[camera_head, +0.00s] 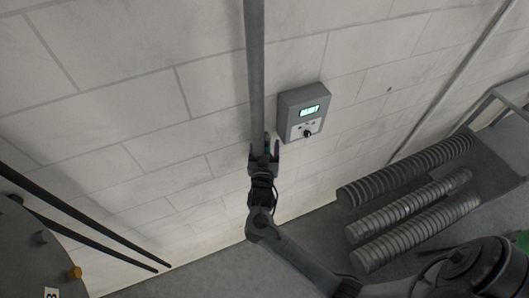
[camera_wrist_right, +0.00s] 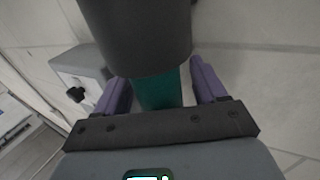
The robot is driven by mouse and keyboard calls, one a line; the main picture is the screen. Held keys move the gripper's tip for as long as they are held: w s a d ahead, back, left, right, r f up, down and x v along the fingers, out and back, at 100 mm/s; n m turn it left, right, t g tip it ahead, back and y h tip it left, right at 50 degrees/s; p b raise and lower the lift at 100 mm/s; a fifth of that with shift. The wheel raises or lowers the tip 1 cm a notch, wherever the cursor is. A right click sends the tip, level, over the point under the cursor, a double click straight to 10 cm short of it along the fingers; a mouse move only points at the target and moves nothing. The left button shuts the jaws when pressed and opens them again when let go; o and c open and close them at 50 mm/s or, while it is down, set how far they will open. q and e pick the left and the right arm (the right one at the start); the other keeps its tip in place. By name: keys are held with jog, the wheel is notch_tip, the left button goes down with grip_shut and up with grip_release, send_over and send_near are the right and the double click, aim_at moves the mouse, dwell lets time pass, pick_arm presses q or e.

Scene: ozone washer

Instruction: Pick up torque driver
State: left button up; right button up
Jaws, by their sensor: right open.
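My right gripper (camera_head: 271,143) is raised in front of the wall in the head view, its arm coming from the lower right. In the right wrist view its two purple fingers (camera_wrist_right: 160,88) are spread on either side of a teal-green part (camera_wrist_right: 160,92) below a wide dark cylinder (camera_wrist_right: 138,32). The teal part looks like the torque driver, but most of it is hidden by the cylinder and the gripper. Gaps show between it and both fingers. In the head view only a small green bit (camera_head: 268,150) shows between the fingers. My left gripper is out of view.
A grey pole (camera_head: 256,65) comes down from the top to my right gripper. A grey control box (camera_head: 289,101) with a lit display is on the wall just right of it. Several ribbed cylinders (camera_head: 405,172) lie at the right. The wall left of the pole is clear.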

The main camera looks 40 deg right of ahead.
jog(key=c, duration=1.2)
grip_shut()
jog(key=shift+r, duration=0.1)
